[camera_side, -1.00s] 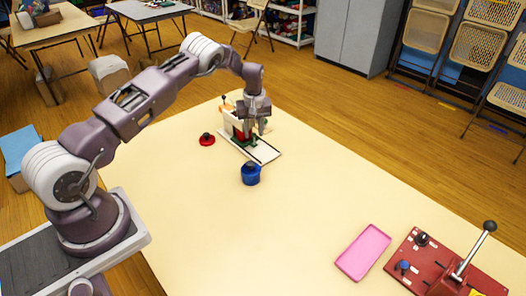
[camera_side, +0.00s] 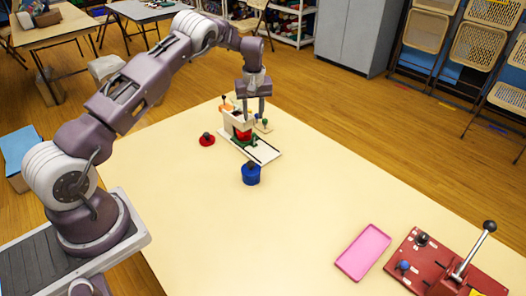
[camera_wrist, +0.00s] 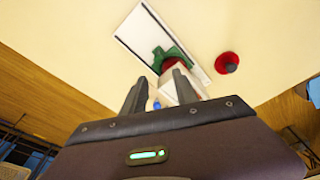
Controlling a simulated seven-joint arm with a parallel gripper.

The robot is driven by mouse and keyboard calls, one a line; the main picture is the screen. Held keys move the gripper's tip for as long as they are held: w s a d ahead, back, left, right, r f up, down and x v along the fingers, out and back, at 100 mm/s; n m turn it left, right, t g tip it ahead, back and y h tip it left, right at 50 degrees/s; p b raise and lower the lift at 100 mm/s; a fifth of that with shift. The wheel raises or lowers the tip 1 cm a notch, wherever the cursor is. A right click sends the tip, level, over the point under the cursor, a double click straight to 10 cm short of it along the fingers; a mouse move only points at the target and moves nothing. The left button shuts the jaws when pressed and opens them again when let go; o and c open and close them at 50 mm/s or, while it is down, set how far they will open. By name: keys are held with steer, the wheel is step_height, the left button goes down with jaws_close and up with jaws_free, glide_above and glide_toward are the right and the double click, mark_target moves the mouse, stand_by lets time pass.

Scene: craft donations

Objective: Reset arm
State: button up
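My gripper (camera_side: 255,108) hangs above the far end of the table with its fingers pointing down, over the white-board assembly. In the wrist view my gripper (camera_wrist: 160,74) shows two fingers apart, with nothing visibly held. The white board (camera_side: 264,152) carries an upright white block, a red round part (camera_side: 243,135) and a green part (camera_side: 250,143). The wrist view shows the white board (camera_wrist: 138,33), green part (camera_wrist: 172,52) and white block beyond the fingers. Small orange, blue and green items sit behind the block, partly hidden.
A red disc with a dark knob (camera_side: 207,140) lies left of the board, and a blue pot (camera_side: 251,176) stands in front. A pink tray (camera_side: 363,252) and a red lever base (camera_side: 430,262) are at the right front. The table middle is clear.

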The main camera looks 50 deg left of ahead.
steer(key=s+d+r+m+t, duration=0.1)
steer(key=s+d+r, duration=0.25)
steer(key=r, duration=0.45)
steer(key=s+d+r+m+h, duration=0.1)
steer(key=s+d+r+m, duration=0.15)
steer(key=d+r, duration=0.4)
steer(key=s+d+r+t, duration=0.15)
steer(key=s+r, duration=0.25)
steer(key=r, duration=0.5)
steer(key=s+d+r+m+h, duration=0.1)
steer(key=s+d+r+m, duration=0.1)
steer(key=s+d+r, duration=0.3)
steer(key=s+d+r+m, duration=0.1)
steer(key=s+d+m, duration=0.15)
steer(key=s, duration=0.45)
steer(key=s+d+f+m+t, duration=0.1)
steer(key=s+d, duration=0.1)
steer(key=s, duration=0.6)
steer(key=s+d+f+m+t, duration=0.1)
steer(key=s+d+m, duration=0.1)
steer(key=s, duration=0.6)
steer(key=shift+d+f+m, duration=0.3)
steer(key=shift+d+f, duration=0.1)
steer(key=shift+d, duration=0.05)
